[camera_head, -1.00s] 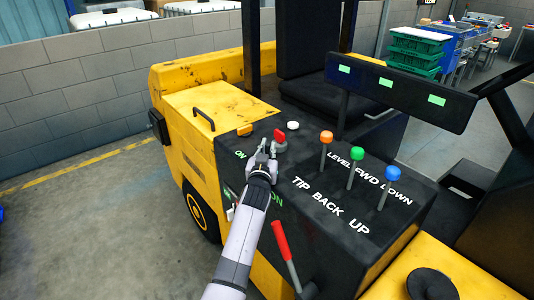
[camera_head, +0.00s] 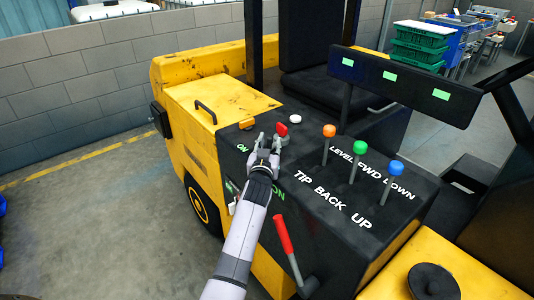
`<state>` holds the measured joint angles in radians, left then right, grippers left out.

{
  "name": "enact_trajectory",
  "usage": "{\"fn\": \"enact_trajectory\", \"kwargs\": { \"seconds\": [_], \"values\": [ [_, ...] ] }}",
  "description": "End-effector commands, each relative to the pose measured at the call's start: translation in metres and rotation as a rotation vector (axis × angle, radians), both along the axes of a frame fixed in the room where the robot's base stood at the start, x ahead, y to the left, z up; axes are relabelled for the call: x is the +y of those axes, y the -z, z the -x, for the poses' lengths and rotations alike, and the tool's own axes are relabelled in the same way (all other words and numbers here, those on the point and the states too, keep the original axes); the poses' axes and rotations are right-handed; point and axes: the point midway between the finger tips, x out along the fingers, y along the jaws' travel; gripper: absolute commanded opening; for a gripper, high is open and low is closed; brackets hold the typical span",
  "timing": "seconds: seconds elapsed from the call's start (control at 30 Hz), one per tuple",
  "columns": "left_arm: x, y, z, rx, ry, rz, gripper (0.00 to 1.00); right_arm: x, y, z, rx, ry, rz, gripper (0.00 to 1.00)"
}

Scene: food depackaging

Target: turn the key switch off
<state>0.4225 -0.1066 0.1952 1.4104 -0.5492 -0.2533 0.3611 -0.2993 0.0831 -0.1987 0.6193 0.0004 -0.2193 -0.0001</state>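The key switch, a small red knob (camera_head: 281,130) on a grey base, sits on the black control panel (camera_head: 310,175) of a yellow vehicle. My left gripper (camera_head: 267,139) is just in front and to the left of the knob, with its fingers spread apart. The right finger is close to the knob's base; whether it touches cannot be told. Nothing shows between the fingers. A green "ON" label (camera_head: 242,148) is left of the gripper. Another green label by the wrist is partly hidden by my arm. My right gripper is not in view.
Levers with orange (camera_head: 329,131), green (camera_head: 359,147) and blue (camera_head: 396,168) tops stand to the right. A red-handled lever (camera_head: 283,234) rises in front, right of my arm.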

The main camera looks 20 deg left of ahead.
Motion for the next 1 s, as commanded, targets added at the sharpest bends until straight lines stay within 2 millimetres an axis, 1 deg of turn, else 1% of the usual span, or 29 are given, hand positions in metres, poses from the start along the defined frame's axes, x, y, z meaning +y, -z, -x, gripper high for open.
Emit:
{"fn": "enact_trajectory", "kwargs": {
  "seconds": [0.17,0.4,0.53,0.7,1.0],
  "values": [
    [-0.008,0.001,0.027,0.0,0.001,-0.001,0.33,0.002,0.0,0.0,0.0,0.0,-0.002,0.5],
    [-0.021,0.001,0.074,0.0,0.001,0.0,0.33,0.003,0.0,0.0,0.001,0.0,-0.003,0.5],
    [-0.027,0.001,0.094,0.0,0.001,0.002,0.33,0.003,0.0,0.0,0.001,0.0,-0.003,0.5],
    [-0.03,-0.001,0.107,-0.001,0.001,0.0,0.33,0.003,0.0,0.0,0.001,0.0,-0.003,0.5],
    [-0.031,-0.001,0.109,-0.001,0.001,0.0,0.33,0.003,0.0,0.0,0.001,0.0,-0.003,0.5]
  ]
}}
